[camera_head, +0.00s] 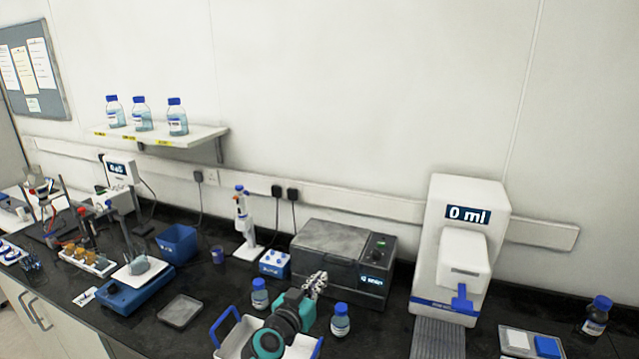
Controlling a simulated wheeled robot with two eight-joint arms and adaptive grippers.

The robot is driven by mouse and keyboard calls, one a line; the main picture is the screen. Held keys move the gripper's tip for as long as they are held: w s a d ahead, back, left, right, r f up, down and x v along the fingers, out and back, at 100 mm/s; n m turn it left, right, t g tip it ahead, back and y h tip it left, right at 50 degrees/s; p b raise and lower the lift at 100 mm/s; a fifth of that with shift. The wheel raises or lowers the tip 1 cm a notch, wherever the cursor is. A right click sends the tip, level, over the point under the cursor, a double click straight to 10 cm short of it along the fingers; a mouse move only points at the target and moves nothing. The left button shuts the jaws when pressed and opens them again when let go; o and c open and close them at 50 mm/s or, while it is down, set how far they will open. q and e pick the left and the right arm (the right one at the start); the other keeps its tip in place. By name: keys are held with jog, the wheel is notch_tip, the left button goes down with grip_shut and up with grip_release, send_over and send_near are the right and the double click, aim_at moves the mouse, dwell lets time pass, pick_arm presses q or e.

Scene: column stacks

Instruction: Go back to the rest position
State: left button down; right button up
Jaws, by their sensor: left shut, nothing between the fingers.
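My left gripper (316,284) shows at the lower middle of the head view, at the end of a teal and grey arm. It is shut and empty. It is in front of the grey box-shaped device, between two small blue-capped bottles, the left one (260,294) and the right one (340,320). The arm covers part of a white tray with blue handles (232,338). My right gripper is not in the picture.
A white dispenser (464,250) reading "0 ml" stands right of the grey device (330,256). A blue bin (178,244), a grey tray (180,311) and a blue-based instrument (135,291) are on the left. A dark bottle (595,318) stands far right. A wall shelf (160,136) holds three bottles.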

pick_arm(q)
jog(key=s+a+f+n+g+y+b, duration=0.1)
jog(key=s+a+f, duration=0.3)
jog(key=s, duration=0.5)
jog(key=s+a+f+n+g+y+b, duration=0.1)
jog(key=s+a+f+g+y, duration=0.2)
jog(key=s+a, duration=0.5)
jog(key=s+a+f+n+g+y+b, duration=0.1)
jog(key=s+a+f+g+y, duration=0.2)
jog(key=s, duration=0.9)
jog(key=a+f, duration=0.2)
jog(key=a, duration=0.1)
jog(key=shift+n+g, duration=0.4)
